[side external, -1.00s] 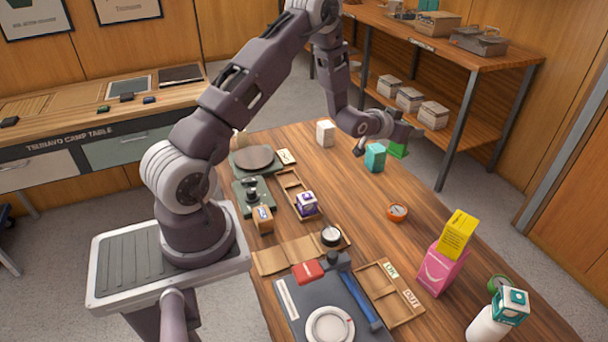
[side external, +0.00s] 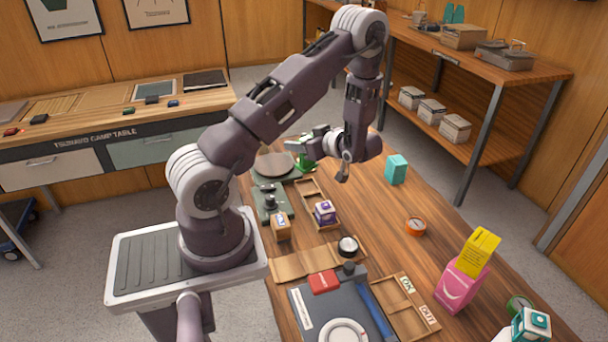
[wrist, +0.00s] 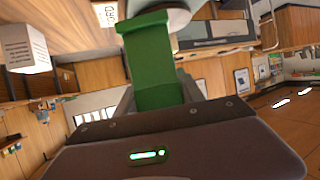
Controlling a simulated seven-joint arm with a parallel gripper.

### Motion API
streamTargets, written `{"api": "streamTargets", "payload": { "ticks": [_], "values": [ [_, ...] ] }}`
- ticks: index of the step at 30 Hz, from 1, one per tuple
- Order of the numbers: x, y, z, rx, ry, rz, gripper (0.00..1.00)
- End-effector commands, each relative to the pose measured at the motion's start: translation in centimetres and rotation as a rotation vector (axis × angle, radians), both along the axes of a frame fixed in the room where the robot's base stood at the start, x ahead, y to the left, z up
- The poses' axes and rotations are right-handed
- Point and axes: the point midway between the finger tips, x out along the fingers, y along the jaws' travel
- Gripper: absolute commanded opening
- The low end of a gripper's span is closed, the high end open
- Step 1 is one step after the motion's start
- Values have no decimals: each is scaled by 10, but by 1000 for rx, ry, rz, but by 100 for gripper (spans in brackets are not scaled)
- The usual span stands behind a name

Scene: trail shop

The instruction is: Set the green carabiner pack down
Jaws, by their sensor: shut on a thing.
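The green carabiner pack (side external: 305,164) is in my gripper (side external: 312,150), at the back left of the wooden table in the side view. It is beside the right edge of the dark round plate (side external: 272,165). In the wrist view the green pack (wrist: 152,65) stands out between the fingers, which are shut on it. I cannot tell whether its lower end touches anything. My gripper and forearm hide part of the table behind it.
A wooden tray (side external: 309,188) holds a purple and white box (side external: 325,212). A teal box (side external: 396,169) and an orange round item (side external: 415,226) stand to the right. A tan box (side external: 281,226) stands in front. The table's right middle is fairly clear.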

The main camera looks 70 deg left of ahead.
Motion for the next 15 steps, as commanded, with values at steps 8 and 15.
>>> {"api": "streamTargets", "payload": {
  "ticks": [8, 15],
  "values": [
    [0, 0, -53, -1, 0, 0, 0],
    [1, 0, -62, 0, -3, -3, 0]
  ]
}}
